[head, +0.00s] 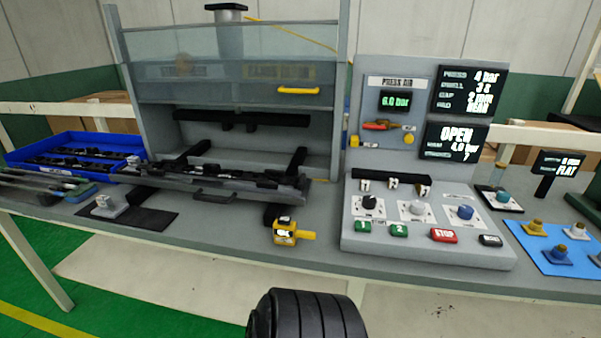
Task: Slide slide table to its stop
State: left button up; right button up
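The slide table (240,186) is a dark grey plate with black fixtures on it and a small handle (214,196) on its front edge. It sits on two black rails (297,161) in front of the press (160,120), out from the opening. The clear guard (225,75) with a yellow handle (298,90) hangs above the opening, which is open below it. Whether the slide table touches a stop cannot be seen. Neither of my grippers is in view.
A blue bin (75,140) with black parts stands at the left. A yellow device (286,232) sits at the front edge of the bench. The control panel (425,235) with buttons and knobs is to the right. A blue mat (545,262) holds several fittings.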

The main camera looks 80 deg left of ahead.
aim_at(264, 190)
jog(key=j+u, duration=0.1)
jog(key=u, duration=3.35)
